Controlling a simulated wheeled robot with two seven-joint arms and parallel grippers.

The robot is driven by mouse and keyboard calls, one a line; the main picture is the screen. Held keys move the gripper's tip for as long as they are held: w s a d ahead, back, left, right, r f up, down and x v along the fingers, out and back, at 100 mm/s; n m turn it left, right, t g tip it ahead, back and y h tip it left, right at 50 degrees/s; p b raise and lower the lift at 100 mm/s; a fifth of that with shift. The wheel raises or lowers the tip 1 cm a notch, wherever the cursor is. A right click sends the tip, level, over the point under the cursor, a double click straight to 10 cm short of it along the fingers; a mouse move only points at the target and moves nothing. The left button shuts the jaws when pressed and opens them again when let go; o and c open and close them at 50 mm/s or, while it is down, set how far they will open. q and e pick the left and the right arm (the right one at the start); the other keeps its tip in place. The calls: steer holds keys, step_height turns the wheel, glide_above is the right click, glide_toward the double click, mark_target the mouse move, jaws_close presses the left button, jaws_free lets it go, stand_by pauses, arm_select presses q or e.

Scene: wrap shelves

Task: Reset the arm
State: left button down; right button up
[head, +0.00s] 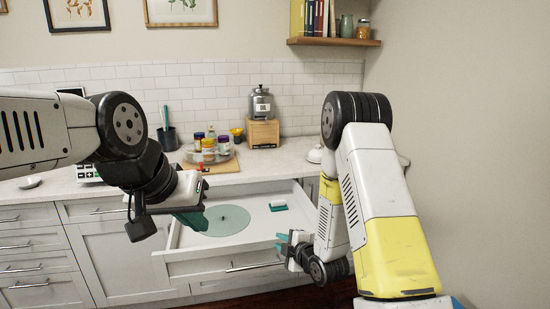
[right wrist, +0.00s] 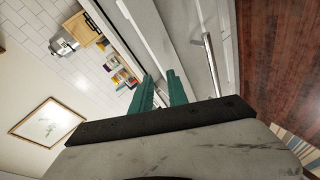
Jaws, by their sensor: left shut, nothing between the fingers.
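My left gripper (head: 190,218) is shut and empty. Its teal fingers point down over the left part of the open drawer (head: 255,196). My right gripper (head: 282,244) is open and empty at the drawer's front right, near the front panel. In the right wrist view its two teal fingers (right wrist: 160,92) stand apart with a gap between them. The silver drawer handle (right wrist: 212,65) is beside them there, not between them. Whether the right fingers touch the drawer front is unclear.
A round green disc (head: 228,220) and a small white and teal item (head: 278,207) lie inside the drawer. The counter (head: 277,160) behind holds a tray of jars (head: 208,150), a grey appliance on a wooden box (head: 262,134), and a utensil holder (head: 168,138). A wall stands at right.

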steer(key=s+d+r+m+g+h, duration=0.1)
steer(key=d+r+m, duration=0.2)
steer(key=r, duration=0.3)
steer(key=s+d+r+m+h, duration=0.2)
steer(key=d+r+m, duration=0.15)
steer(key=r, duration=0.25)
steer(key=s+d+r+m+g+h, duration=0.1)
steer(key=d+r+m, duration=0.25)
steer(key=r, duration=0.25)
steer(key=s+d+r+m+g, duration=0.1)
steer(key=s+r+m, duration=0.3)
steer(key=s, duration=0.7)
steer(key=s+d+r+m+g, duration=0.1)
steer(key=s+r+m, duration=0.4)
steer(key=s, duration=0.7)
steer(key=shift+g, duration=0.9)
